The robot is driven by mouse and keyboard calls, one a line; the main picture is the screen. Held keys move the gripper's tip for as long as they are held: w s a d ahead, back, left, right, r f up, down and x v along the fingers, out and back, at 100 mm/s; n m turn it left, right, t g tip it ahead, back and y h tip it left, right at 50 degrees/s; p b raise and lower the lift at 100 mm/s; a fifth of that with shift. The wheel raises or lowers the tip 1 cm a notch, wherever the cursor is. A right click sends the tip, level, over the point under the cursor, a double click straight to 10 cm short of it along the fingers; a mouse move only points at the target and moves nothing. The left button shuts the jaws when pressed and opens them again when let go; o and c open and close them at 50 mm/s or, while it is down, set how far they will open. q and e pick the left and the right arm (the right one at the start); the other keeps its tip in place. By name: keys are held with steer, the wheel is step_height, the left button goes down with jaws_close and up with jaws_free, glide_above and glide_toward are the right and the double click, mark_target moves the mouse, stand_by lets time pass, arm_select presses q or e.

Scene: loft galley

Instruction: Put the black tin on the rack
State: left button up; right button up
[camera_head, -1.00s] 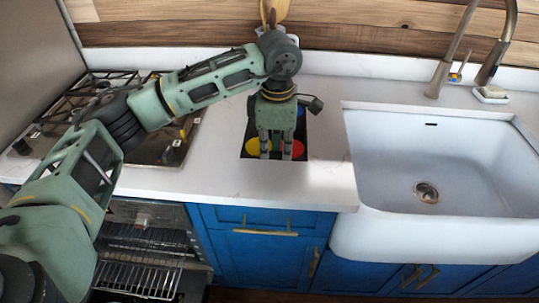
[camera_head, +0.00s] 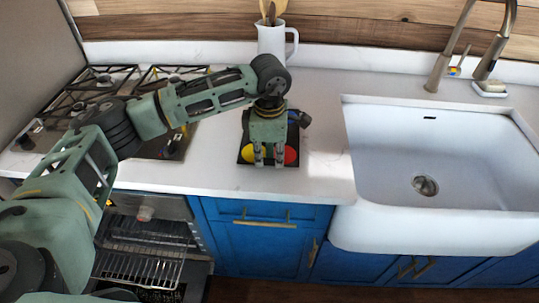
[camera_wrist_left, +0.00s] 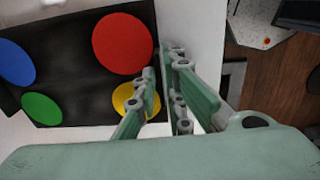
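The black tin (camera_head: 244,144) is a flat, dark square with red, yellow, green and blue round patches. It is over the counter between hob and sink, and also fills the left of the left wrist view (camera_wrist_left: 82,82). My left gripper (camera_head: 269,163) points down at its front edge, between the yellow and red patches. In the wrist view its fingers (camera_wrist_left: 164,80) are on either side of that edge, closed on it. Any gap under the tin is hard to judge. The wire rack (camera_head: 142,270) is in the open oven, lower left. My right gripper is out of view.
A white jug (camera_head: 272,42) with utensils stands behind my left gripper. The hob (camera_head: 100,95) lies left, partly behind my arm. The white sink (camera_head: 440,160) and tap are on the right. The counter front (camera_head: 240,185) is clear, above blue cabinets.

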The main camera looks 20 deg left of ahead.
arm_select(q)
steer(key=shift+o, duration=1.1)
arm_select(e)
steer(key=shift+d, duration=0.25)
arm_select(q)
steer(key=shift+r, duration=0.1)
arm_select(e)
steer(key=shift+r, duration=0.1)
